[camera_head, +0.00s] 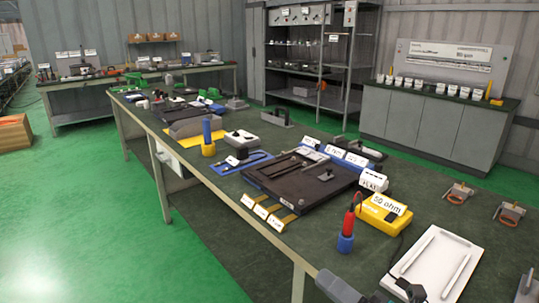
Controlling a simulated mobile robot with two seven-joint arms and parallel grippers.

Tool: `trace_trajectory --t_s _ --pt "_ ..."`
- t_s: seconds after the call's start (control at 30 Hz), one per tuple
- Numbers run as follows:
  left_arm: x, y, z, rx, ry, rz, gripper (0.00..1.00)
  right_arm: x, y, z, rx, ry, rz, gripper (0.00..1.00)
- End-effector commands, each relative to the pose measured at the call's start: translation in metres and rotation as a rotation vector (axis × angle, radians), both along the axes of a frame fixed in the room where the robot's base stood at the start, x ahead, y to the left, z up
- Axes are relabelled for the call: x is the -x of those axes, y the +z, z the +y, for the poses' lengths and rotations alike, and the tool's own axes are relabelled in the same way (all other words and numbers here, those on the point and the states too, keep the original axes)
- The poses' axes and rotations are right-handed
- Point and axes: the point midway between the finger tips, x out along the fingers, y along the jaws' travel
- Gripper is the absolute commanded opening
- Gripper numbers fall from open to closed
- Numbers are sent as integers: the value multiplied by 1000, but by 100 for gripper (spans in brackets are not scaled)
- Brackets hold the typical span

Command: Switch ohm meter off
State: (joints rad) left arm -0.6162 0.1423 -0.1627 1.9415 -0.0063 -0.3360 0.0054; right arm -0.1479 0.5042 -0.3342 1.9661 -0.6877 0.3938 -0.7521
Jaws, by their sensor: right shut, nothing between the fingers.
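The ohm meter appears to be the yellow box (372,222) on the right part of the long table, with a white "50 ohm" label (388,204) on it. Its switch is too small to make out.
The white tray (428,243) holds two light rods. A dark board (290,192) lies left of the meter, with yellow labelled strips (262,211) before it. Orange-handled clamps (458,194) are at the right. Bare tabletop (430,185) lies behind the meter.

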Motion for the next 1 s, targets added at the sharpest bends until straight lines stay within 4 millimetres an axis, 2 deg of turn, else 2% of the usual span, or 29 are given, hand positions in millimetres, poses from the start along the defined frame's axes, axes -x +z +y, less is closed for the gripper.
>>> trace_trajectory --t_s 0.03,0.07,0.1,0.2,0.3,0.4,0.5,0.6,1.0 --pt "1 0 0 0 0 2 43 -2 -26 -14 -197 -100 238 0" --pt "1 -1 0 -1 0 3 43 -2 -43 -24 -314 -158 374 0" --pt "2 -1 0 1 0 4 43 1 -69 -37 -471 -238 552 0" --pt "4 -2 0 0 0 8 43 23 -132 -59 -821 -421 925 0" --pt "5 -3 0 0 0 11 43 54 -181 -70 -1086 -567 1183 0" --pt "6 -3 0 0 0 12 43 82 -213 -73 -1269 -676 1349 0" --pt "6 -4 0 0 0 13 43 100 -229 -73 -1373 -739 1438 0" --pt "6 -4 0 0 0 13 43 106 -235 -73 -1415 -763 1471 0" --pt "6 -4 0 0 0 13 43 106 -235 -73 -1412 -762 1471 0"
